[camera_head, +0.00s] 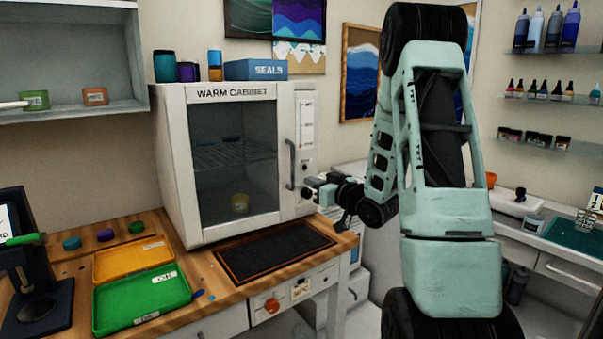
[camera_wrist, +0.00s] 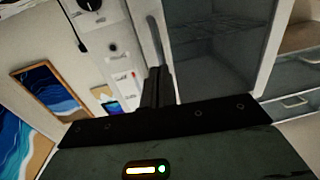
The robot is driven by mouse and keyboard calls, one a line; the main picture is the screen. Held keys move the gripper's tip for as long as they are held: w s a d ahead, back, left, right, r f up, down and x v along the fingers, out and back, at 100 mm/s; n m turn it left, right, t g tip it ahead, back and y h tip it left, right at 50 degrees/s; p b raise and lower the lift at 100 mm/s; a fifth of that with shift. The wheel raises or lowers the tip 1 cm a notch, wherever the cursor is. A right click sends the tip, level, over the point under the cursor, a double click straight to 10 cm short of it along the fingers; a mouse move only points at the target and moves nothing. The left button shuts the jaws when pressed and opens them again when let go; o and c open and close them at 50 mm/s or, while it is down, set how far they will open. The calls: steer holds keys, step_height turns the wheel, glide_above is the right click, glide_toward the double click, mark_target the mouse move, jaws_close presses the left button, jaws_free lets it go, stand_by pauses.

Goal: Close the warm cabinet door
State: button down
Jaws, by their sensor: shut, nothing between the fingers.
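The white warm cabinet (camera_head: 186,150) stands on the wooden bench. Its glass door (camera_head: 236,150) looks flush with the front, with no clear gap showing. The dark vertical handle (camera_head: 291,165) is on the door's right side. In the wrist view, the handle (camera_wrist: 155,42) rises just beyond the fingers, and the door glass (camera_wrist: 215,50) is to its right. My gripper (camera_head: 308,188) is beside the lower handle, in front of the control panel. Its fingers (camera_wrist: 157,78) are together and empty. I cannot tell whether they touch the door.
A dark mat (camera_head: 273,250) lies on the bench before the cabinet. Orange (camera_head: 132,259) and green (camera_head: 141,300) trays are to the left. A blue box (camera_head: 255,70) and bottles stand on top.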

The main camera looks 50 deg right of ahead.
steer(key=p, duration=0.1)
glide_toward(288, 170)
steer(key=shift+w+a+f, duration=0.15)
steer(key=shift+w+a, duration=0.05)
steer(key=shift+w, duration=0.5)
steer(key=shift+w+a+f, duration=0.1)
steer(key=shift+w+a, duration=0.05)
steer(key=shift+w, duration=0.55)
steer(key=w+y, duration=0.1)
steer(key=w+d+n, duration=0.1)
steer(key=w, duration=0.1)
steer(key=shift+d+y, duration=0.35)
steer(key=shift+y, duration=0.05)
steer(key=shift+w+d+r+n, duration=0.2)
steer(key=shift+d+n, duration=0.05)
steer(key=shift+n, duration=0.05)
